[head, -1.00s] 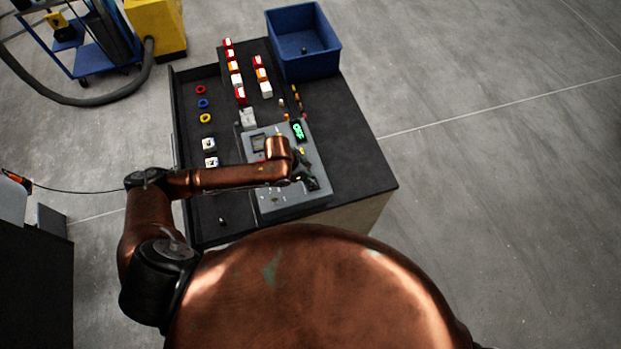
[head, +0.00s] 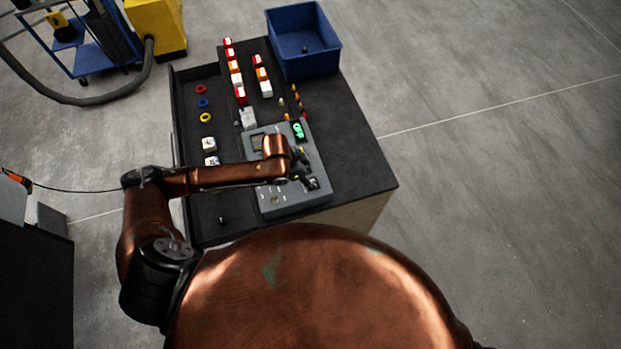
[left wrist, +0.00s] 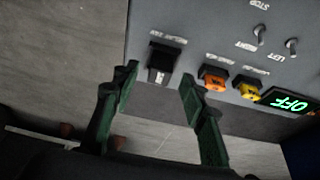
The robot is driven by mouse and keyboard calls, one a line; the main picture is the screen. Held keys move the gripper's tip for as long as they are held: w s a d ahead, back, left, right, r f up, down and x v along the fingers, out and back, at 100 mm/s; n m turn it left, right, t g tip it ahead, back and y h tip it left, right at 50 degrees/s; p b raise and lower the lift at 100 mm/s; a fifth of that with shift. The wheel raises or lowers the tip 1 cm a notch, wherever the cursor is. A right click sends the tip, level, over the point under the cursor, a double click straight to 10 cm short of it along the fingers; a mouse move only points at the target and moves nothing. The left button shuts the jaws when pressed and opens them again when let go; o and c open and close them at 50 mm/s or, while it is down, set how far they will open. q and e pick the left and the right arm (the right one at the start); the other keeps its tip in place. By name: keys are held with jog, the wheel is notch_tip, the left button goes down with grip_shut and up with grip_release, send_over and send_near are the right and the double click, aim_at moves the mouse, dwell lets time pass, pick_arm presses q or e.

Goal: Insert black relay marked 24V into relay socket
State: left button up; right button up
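A black block with a pale front face (left wrist: 161,66) sits at the grey control panel's lower edge in the left wrist view, under a small label. I cannot read a 24V mark or tell whether it is the relay, the socket or both together. The grey panel (head: 285,203) lies on the dark bench in the head view. My left gripper (left wrist: 159,73) is open, its two green fingers apart on either side of the block, with nothing visible held. In the head view the left gripper (head: 304,171) is over the panel's right part. My right gripper is out of view.
An orange connector (left wrist: 215,79), a yellow connector (left wrist: 249,88) and a green OFF display (left wrist: 290,102) line the panel beside the block. Coloured blocks (head: 234,73), rings (head: 203,103) and a blue bin (head: 303,42) stand farther back. The bench's right side is clear.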

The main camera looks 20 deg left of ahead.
pick_arm(q)
jog(key=v, duration=1.1)
jog(key=shift+s+a+f, duration=0.1)
jog(key=shift+a+f, duration=0.05)
